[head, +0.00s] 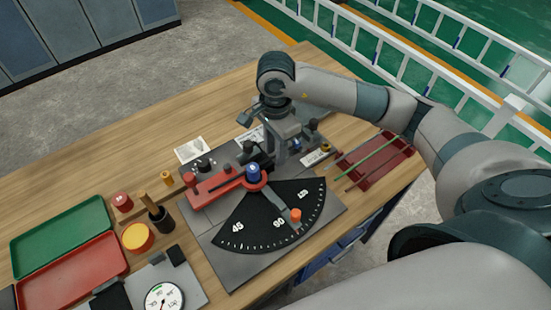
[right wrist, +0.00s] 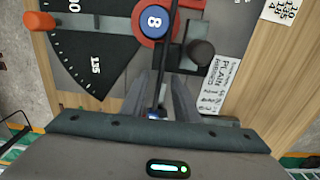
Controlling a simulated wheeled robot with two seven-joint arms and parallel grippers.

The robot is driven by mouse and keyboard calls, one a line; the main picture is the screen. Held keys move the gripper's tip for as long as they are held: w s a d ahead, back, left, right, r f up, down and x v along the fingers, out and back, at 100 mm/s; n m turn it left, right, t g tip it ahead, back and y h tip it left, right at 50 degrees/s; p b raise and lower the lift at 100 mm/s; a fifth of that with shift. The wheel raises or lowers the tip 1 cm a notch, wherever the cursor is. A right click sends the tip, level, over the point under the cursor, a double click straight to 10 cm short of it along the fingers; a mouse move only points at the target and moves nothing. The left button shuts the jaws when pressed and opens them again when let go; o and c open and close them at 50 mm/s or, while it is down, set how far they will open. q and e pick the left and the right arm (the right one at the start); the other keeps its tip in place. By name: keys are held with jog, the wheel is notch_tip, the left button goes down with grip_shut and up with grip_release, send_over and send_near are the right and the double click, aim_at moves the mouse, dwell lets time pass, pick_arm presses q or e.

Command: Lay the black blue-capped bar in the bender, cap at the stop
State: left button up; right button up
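My right gripper (right wrist: 163,85) points down over the bender. Its fingers are close together on a thin black bar (right wrist: 168,50), with a bit of blue, likely its cap, at the near end (right wrist: 153,116). The bar's far end runs past the bender's blue-topped centre pin (right wrist: 153,20). I cannot tell whether the bar touches the bender bed. In the head view the right gripper (head: 285,132) is at the back right of the bender (head: 220,187), which has a red arm and black angle dial (head: 262,222). The bar is hard to make out there. My left gripper is not in view.
A dark red rack (head: 392,160) with a green bar and others lies right of the bender. Green (head: 60,235) and red (head: 70,272) trays, a gauge (head: 163,297) and small posts are at the left. A black knob (right wrist: 200,54) stands beside the fingers.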

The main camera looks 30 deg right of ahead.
jog(key=shift+c, duration=0.7)
grip_shut()
jog(key=shift+w+a+b, duration=0.2)
jog(key=shift+b, duration=0.25)
jog(key=shift+r, duration=0.15)
jog(key=shift+a+r+p, duration=0.1)
jog(key=shift+r+p, duration=0.4)
jog(key=shift+r, duration=0.55)
jog(key=shift+r+p, duration=0.9)
jog(key=shift+r, duration=1.7)
jog(key=shift+r, duration=0.1)
